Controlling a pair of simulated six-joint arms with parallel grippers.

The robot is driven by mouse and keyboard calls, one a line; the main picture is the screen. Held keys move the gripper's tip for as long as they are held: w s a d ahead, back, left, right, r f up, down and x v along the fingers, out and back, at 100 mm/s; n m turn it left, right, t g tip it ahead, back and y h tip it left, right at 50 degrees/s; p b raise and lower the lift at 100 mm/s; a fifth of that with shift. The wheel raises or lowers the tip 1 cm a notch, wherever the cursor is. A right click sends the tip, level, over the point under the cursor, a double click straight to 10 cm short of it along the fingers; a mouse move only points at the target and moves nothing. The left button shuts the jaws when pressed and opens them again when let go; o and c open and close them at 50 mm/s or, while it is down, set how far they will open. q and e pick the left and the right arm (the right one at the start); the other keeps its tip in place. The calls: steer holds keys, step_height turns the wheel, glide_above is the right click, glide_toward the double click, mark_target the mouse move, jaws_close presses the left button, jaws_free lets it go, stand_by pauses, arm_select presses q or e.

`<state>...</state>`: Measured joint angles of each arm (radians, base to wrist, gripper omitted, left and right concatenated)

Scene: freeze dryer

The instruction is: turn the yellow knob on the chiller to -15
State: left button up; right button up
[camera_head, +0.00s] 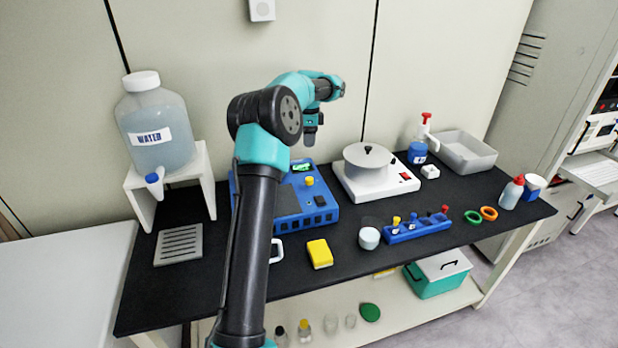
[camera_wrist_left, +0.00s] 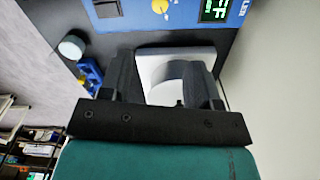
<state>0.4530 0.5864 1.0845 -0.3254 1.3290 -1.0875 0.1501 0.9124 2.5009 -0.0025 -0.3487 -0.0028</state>
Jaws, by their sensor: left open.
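The chiller (camera_head: 322,213) is a blue box on the black bench, partly hidden behind my left arm. Its yellow knob (camera_head: 309,181) sits on top, near a small green-lit display (camera_head: 302,167) and a dark switch (camera_head: 320,201). In the left wrist view, the yellow knob (camera_wrist_left: 160,5) is at the top edge, between the switch (camera_wrist_left: 107,9) and the display (camera_wrist_left: 214,9), whose cut-off text seems to include "FF". My left gripper (camera_head: 310,136) is above the back of the chiller, apart from the knob. Its open fingers (camera_wrist_left: 160,72) hold nothing. My right gripper is not in view.
A white device with a round lid (camera_head: 374,180) stands right of the chiller. A water jug (camera_head: 157,130) on a white stand is at left. A yellow block (camera_head: 320,254), white cup (camera_head: 369,238) and blue rack (camera_head: 416,229) are in front.

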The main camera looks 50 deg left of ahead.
mark_target(309, 178)
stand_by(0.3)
arm_select(q)
step_height(309, 178, down, 17)
steer(key=shift+w+f, duration=0.1)
steer(key=shift+f, duration=0.05)
stand_by(0.6)
steer(key=c, duration=0.9)
